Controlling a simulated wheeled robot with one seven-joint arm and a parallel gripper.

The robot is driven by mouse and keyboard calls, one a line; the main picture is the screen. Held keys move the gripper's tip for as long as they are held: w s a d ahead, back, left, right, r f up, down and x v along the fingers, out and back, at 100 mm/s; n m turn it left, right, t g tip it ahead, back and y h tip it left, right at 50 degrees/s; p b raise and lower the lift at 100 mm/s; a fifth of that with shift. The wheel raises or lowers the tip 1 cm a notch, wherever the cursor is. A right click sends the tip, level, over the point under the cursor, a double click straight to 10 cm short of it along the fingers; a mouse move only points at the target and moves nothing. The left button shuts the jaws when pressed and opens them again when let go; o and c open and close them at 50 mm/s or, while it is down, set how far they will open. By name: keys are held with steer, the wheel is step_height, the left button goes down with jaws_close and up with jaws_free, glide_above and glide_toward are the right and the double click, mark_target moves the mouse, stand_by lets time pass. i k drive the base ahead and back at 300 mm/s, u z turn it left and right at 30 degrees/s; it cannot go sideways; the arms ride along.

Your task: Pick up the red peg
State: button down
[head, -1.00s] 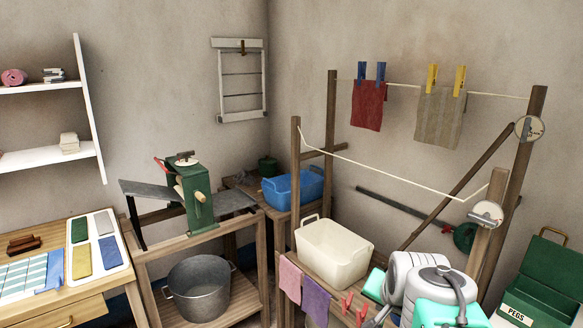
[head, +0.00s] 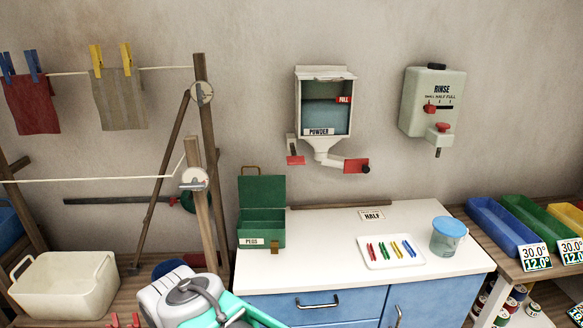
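A small red peg (head: 371,252) lies at the left end of a row on a white tray (head: 376,265), on the white counter. Beside it on the tray lie a green peg (head: 383,250), a yellow peg (head: 397,249) and a blue peg (head: 410,249). More red pegs (head: 135,320) show at the bottom left edge, below the cream basin, partly cut off. My grey and teal arm is at the bottom, left of the counter and well apart from the tray. My gripper's fingers cannot be made out.
A green box marked PEGS (head: 262,226) stands open at the counter's left. A lidded tub (head: 448,237) stands just right of the tray. A powder dispenser (head: 326,105) and rinse dispenser (head: 432,103) hang above. The counter's front left is clear. Wooden posts (head: 207,215) stand at left.

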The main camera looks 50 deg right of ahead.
mark_target(373, 254)
steer(key=z, duration=1.75)
steer(key=k, duration=0.65)
steer(key=z, duration=1.05)
steer(key=i, duration=1.45)
steer(key=u, duration=1.1)
steer(key=i, duration=0.3)
steer(key=u, duration=0.2)
steer(key=k, duration=0.55)
steer(key=u, duration=0.6)
